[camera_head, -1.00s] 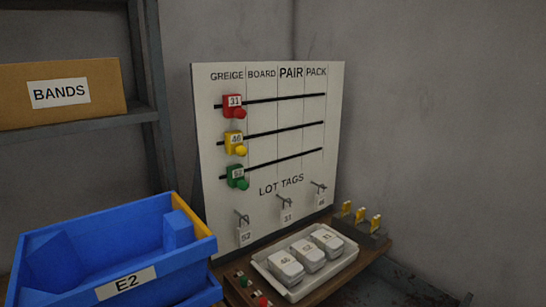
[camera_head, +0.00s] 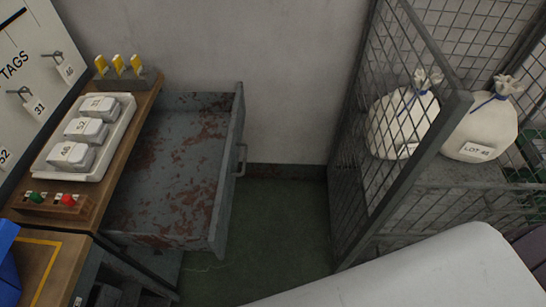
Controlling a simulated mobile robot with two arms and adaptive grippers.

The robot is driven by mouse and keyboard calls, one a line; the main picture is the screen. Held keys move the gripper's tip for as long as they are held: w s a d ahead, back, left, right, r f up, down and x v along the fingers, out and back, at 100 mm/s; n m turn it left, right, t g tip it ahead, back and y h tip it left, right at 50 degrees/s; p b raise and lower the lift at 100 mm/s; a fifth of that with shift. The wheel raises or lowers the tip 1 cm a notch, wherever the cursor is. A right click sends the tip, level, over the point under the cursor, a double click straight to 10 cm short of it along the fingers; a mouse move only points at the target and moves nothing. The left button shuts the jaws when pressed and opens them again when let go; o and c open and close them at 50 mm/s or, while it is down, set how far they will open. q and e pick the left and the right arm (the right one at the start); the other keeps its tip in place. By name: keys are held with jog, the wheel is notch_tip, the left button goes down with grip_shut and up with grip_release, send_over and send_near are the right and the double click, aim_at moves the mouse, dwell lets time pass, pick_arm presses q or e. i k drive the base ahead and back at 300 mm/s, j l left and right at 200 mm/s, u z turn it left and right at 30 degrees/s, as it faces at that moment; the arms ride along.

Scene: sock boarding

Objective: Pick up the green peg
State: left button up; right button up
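A small green peg (camera_head: 37,198) stands in a wooden block (camera_head: 50,208) at the left, beside a red peg (camera_head: 68,200). The block sits on the wooden bench top, in front of a white tray (camera_head: 58,170). The sliding green marker on the wall board is outside the current view; only the board's right part (camera_head: 28,75) with hooks and lot tags shows. Neither of my grippers is in view.
An open, rusty, empty drawer (camera_head: 170,180) juts out right of the bench. A wire cage (camera_head: 440,110) holds white sacks (camera_head: 482,128). A large white surface (camera_head: 420,275) fills the lower right.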

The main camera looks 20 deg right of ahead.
aim_at(34, 196)
jog(key=z, duration=0.15)
jog(key=u, duration=1.45)
